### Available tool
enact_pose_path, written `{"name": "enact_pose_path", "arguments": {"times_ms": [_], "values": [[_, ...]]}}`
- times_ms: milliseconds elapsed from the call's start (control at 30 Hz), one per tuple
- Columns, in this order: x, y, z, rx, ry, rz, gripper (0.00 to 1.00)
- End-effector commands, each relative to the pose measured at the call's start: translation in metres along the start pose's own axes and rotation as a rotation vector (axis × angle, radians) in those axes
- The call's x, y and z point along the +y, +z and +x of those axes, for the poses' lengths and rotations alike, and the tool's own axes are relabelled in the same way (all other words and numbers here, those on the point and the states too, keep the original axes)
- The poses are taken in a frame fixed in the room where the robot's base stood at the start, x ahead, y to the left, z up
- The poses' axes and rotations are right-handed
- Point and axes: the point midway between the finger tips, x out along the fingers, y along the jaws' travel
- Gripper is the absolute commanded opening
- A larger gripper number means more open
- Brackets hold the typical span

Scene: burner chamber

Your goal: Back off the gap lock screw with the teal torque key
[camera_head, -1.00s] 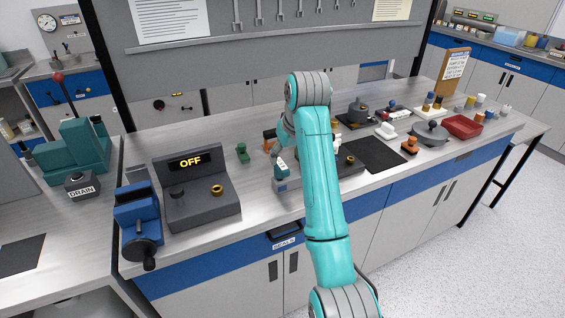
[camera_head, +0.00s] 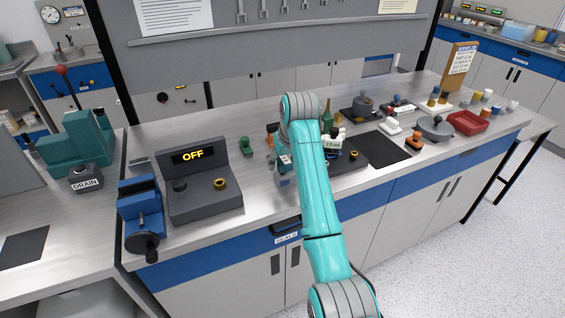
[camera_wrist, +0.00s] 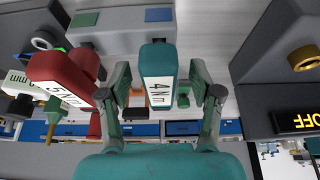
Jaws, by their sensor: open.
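In the wrist view, the teal torque key (camera_wrist: 158,75) stands between the fingers of my gripper (camera_wrist: 160,88). It has a white label that reads 4 N·m. The fingers are open on either side of the key, with a visible space on each side. A red key (camera_wrist: 66,80) marked 5 N·m is just left of the left finger. In the head view, my arm hides most of the gripper and keys. I cannot tell which part is the gap lock screw.
A grey block (camera_wrist: 115,42) with green and blue squares lies beyond the key. The grey unit with the OFF display (camera_head: 193,154) and a brass ring (camera_head: 219,183) stands left of my arm. A blue vise (camera_head: 140,212) is farther left. A black mat (camera_head: 384,146) lies right.

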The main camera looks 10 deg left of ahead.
Motion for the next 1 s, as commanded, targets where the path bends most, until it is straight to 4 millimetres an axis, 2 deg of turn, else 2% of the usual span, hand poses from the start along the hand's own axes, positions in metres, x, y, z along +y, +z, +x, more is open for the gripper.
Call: {"name": "enact_pose_path", "arguments": {"times_ms": [100, 333, 500, 600, 867, 1000], "values": [[0.000, 0.000, 0.008, 0.000, 0.000, 0.000, 0.64], [0.000, 0.000, 0.008, 0.001, 0.000, 0.000, 0.64], [0.000, 0.000, 0.008, 0.001, 0.000, 0.000, 0.22], [0.000, 0.000, 0.008, 0.001, 0.000, 0.000, 0.00], [0.000, -0.001, 0.007, 0.002, 0.001, 0.000, 0.00], [0.000, -0.006, -0.004, 0.005, 0.001, 0.000, 0.00]]}}
